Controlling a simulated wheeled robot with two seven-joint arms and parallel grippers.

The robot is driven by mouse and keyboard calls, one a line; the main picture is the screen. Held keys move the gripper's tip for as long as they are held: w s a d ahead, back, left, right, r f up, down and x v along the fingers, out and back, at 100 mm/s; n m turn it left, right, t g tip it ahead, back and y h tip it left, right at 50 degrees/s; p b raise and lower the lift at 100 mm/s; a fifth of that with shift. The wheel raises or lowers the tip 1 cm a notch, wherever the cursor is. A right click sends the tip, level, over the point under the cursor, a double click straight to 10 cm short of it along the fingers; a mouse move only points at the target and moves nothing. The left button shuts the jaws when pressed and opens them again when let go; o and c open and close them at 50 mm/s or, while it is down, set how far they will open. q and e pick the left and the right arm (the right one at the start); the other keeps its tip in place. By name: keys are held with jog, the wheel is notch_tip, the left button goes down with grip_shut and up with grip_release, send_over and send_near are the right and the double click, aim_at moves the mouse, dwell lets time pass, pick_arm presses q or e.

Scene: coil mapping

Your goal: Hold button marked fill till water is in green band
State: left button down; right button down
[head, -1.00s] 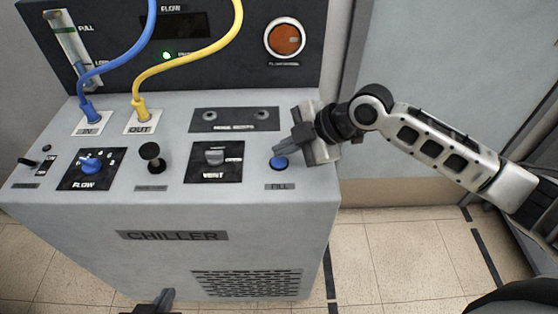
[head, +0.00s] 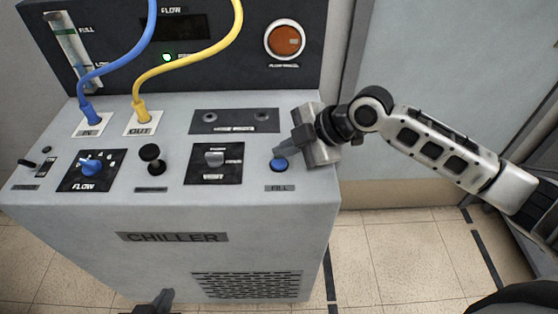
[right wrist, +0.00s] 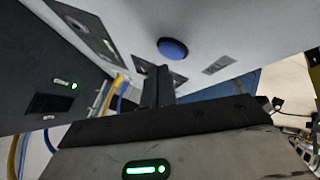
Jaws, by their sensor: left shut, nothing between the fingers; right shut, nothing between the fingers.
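The blue round FILL button (head: 280,166) is at the right front of the chiller's sloped top; it also shows in the right wrist view (right wrist: 172,48). My right gripper (head: 278,154) is shut and empty, its fingertips just over the button's back edge in the head view. In the right wrist view the right gripper's fingertips (right wrist: 158,70) appear just beside the button; I cannot tell whether they touch it. The level gauge (head: 68,50) is at the upper left, with a green band near FULL; the water level is too small to read. My left gripper (head: 165,297) is shut at the bottom edge.
The chiller (head: 90,225) also carries a blue FLOW knob (head: 91,167), a black knob (head: 151,155) and a VENT switch (head: 214,158). A blue hose (head: 120,62) and a yellow hose (head: 190,63) rise from it. A round orange indicator (head: 285,40) is on the back panel.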

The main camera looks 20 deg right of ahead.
jog(key=shift+f, duration=0.1)
dwell(0.7)
jog(key=shift+f, duration=0.35)
jog(key=shift+f+b, duration=0.35)
jog(key=shift+f, duration=0.1)
dwell(6.4)
